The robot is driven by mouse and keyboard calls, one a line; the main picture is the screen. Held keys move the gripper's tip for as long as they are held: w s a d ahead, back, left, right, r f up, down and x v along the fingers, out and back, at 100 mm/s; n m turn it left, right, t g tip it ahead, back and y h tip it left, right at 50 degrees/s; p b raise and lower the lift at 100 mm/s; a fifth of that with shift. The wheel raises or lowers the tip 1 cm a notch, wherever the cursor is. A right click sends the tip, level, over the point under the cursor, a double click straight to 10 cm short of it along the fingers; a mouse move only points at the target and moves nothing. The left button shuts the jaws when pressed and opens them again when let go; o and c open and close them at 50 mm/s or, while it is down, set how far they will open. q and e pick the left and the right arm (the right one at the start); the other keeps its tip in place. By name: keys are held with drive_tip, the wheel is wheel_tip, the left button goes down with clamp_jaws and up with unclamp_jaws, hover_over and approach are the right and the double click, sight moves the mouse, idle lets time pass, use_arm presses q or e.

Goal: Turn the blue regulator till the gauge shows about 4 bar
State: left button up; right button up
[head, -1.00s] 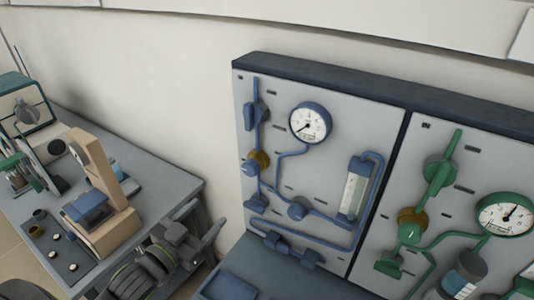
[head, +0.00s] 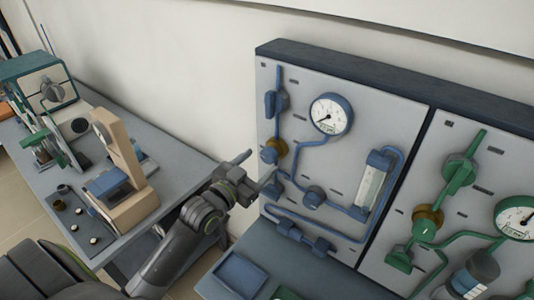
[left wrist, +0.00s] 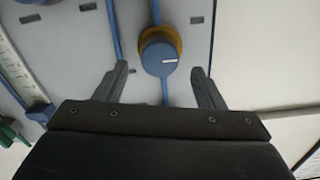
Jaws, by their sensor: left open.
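The blue regulator (head: 270,154) is a round blue knob with a brass collar on the left of the blue panel. In the left wrist view the regulator (left wrist: 159,58) shows a white mark on its face. The blue-rimmed gauge (head: 331,115) is up and right of it; its needle points to the lower left, at the low end of the scale. My left gripper (head: 260,167) is open and empty in front of the panel, close to the regulator. In the wrist view the regulator appears between and just beyond its fingertips (left wrist: 160,70). My right gripper is not in view.
Blue pipes, valves and a flowmeter (head: 371,185) share the panel. A green-piped panel (head: 462,200) stands to the right. A blue tray (head: 240,272) lies on the bench below. A table (head: 175,165) with instruments is on the left. Bare wall lies between.

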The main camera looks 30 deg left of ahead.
sight(266, 158)
use_arm(q)
drive_tip(key=shift+w+d+p, duration=0.2)
drive_tip(key=shift+w, duration=0.95)
drive_tip(key=shift+w+d+p, duration=0.15)
drive_tip(key=shift+w, duration=0.95)
drive_tip(key=c, duration=1)
drive_tip(key=shift+f, duration=0.1)
